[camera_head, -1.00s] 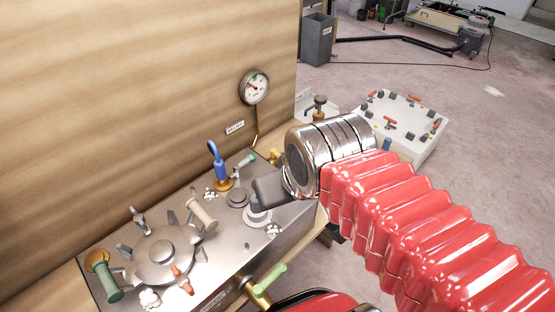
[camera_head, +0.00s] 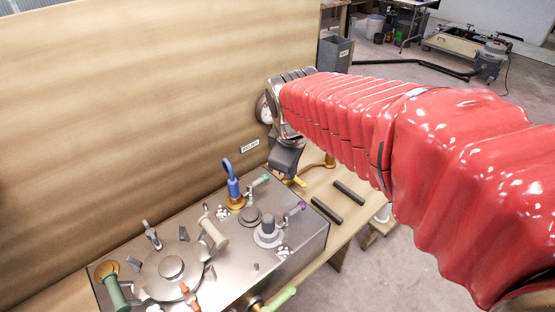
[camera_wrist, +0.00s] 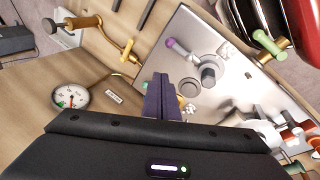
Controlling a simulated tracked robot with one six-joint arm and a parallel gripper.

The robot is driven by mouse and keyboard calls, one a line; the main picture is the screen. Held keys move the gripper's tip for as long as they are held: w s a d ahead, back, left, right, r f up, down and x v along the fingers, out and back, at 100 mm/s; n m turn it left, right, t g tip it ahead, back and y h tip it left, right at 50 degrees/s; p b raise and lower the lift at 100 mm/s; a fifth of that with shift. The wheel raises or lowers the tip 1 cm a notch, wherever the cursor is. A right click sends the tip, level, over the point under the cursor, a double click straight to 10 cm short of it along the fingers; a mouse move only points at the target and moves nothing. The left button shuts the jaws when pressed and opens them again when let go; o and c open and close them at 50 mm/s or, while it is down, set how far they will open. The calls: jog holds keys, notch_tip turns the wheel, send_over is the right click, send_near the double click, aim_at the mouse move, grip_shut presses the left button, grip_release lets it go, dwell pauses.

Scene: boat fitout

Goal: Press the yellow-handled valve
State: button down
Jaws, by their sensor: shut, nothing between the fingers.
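A small yellow handle (camera_head: 295,181) shows on the bench beside the metal panel, just below my gripper (camera_head: 285,160) in the head view. In the wrist view a yellow handle (camera_wrist: 130,49) sits on a brass pipe, up and left of my shut, empty fingers (camera_wrist: 162,98). The fingers look apart from it. A second valve, brass with a grey knob (camera_wrist: 75,22), stands at the upper left of the wrist view. Another handle, pale yellow-green (camera_wrist: 268,42), is at the panel's edge; it looks light green in the head view (camera_head: 280,298).
The metal panel (camera_head: 215,285) carries a blue lever (camera_head: 231,178), a purple-tipped lever (camera_head: 302,206) and a round hatch (camera_head: 171,267). A pressure gauge (camera_wrist: 71,97) hangs on the wooden wall (camera_head: 130,110). Two black strips (camera_head: 327,211) (camera_head: 349,193) lie on the bench.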

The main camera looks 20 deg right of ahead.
jog(key=w+d+f+n+g+h, duration=0.1)
jog(key=w+d+f+n, duration=0.2)
jog(key=w+f+n, duration=0.45)
jog(key=n+g, duration=0.2)
jog(key=n, duration=0.4)
send_near(295, 179)
jog(key=shift+m+h, duration=0.25)
jog(key=shift+h, duration=0.15)
jog(key=s+a+r, duration=0.2)
jog(key=shift+s+a, duration=0.2)
jog(key=shift+s, duration=0.2)
jog(key=x, duration=0.9)
jog(key=shift+w+f+t, duration=0.3)
jog(key=shift+f, duration=0.05)
jog(key=shift+d, duration=0.1)
